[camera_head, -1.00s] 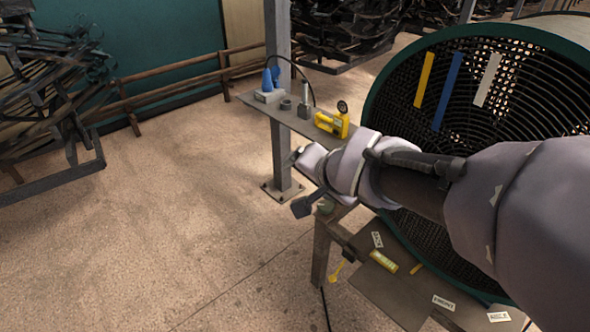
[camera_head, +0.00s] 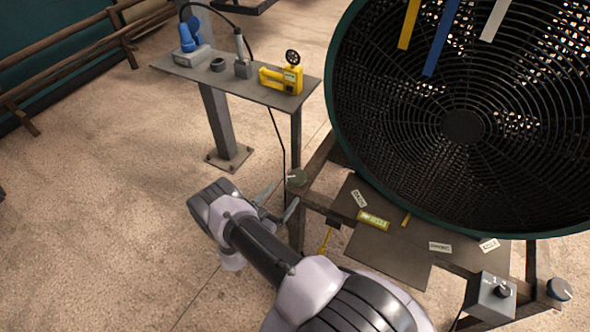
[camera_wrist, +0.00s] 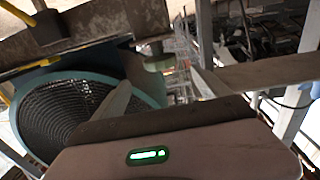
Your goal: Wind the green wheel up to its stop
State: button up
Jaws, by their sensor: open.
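The green wheel (camera_head: 297,178) is a small grey-green knob at the left corner of the bench frame, beside the big fan. In the wrist view the green wheel (camera_wrist: 159,63) shows pale green on a dark post, beyond and between my fingertips. My gripper (camera_head: 279,204) is open and empty, its two fingers spread and pointing up towards the wheel. In the wrist view the fingers of my gripper (camera_wrist: 162,76) stand on either side of the wheel's line. They appear just short of it; contact cannot be told.
The large round fan guard (camera_head: 400,180) fills the right. A shelf (camera_head: 225,80) behind the wheel holds a yellow tool (camera_head: 283,79) and other items. A control box (camera_head: 490,298) and a grey knob (camera_head: 559,289) stand at lower right. Open floor lies left.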

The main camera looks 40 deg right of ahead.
aim_at(302, 171)
jog(key=b+x, duration=0.3)
jog(key=x, duration=0.9)
jog(key=shift+w+d+f, duration=0.15)
jog(key=shift+d+f, duration=0.05)
jog(key=shift+w+d+r+b, duration=0.2)
jog(key=shift+d+b, duration=0.1)
jog(key=shift+d, duration=0.25)
jog(key=shift+c, duration=0.3)
jog(key=c, duration=1.3)
jog(key=shift+n+t+p, duration=0.3)
jog(key=shift+t, duration=0.2)
